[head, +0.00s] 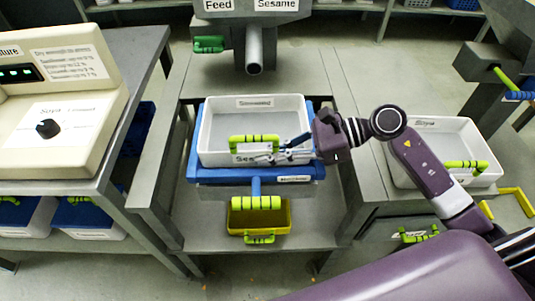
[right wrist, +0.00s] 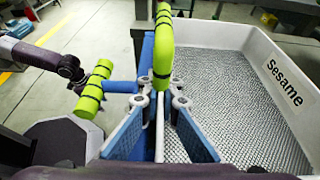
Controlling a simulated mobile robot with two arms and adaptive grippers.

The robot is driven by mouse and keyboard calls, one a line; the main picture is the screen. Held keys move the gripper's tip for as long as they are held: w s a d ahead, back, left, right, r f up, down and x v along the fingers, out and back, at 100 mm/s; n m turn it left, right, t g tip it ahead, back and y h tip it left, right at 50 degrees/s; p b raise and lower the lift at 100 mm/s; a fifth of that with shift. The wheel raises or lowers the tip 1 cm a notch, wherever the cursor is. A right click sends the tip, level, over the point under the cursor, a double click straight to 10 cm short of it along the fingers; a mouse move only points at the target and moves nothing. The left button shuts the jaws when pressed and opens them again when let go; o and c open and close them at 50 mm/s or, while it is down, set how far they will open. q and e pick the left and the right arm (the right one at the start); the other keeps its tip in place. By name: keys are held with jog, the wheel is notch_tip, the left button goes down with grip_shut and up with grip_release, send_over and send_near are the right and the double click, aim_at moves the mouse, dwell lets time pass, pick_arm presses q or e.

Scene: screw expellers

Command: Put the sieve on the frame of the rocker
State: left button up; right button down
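The sieve (head: 202,135) is a white tray with a mesh floor and a "Sesame" label. It sits on the blue frame (head: 193,168) of the rocker, below the feed spout. Its near green handle (head: 254,139) also shows in the right wrist view (right wrist: 163,45). My right gripper (head: 275,152) is at the sieve's near side by this handle. In the right wrist view its two blue finger pads (right wrist: 160,103) stand apart, with the handle and a white edge between them. Whether they touch is unclear. My left gripper is not clearly seen.
A second white tray (head: 408,172) with a green handle stands on the right table. A yellow bin (head: 276,217) sits below the rocker's green-gripped lever (head: 257,203). A feed spout (head: 254,55) hangs above the far side. A control box (head: 60,95) stands at left.

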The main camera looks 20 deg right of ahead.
jog(key=c, duration=2.2)
grip_release()
pick_arm(q)
jog(key=shift+r, duration=0.15)
pick_arm(e)
jog(key=shift+o, duration=0.2)
pick_arm(q)
jog(key=shift+s, duration=0.1)
pick_arm(e)
jog(key=shift+d, duration=0.2)
jog(key=v, duration=0.3)
jog(key=shift+s+d, duration=0.1)
jog(key=v, duration=0.8)
jog(key=shift+s+d+r+b, duration=0.15)
jog(key=shift+d+b, duration=0.1)
jog(key=shift+b, duration=0.1)
pick_arm(q)
jog(key=shift+w+d+r, duration=0.1)
jog(key=shift+w+r, duration=0.3)
jog(key=shift+r, duration=0.2)
jog(key=shift+w+d+r, duration=0.1)
jog(key=shift+w+r, duration=0.25)
jog(key=shift+r, duration=0.2)
jog(key=shift+a, duration=0.1)
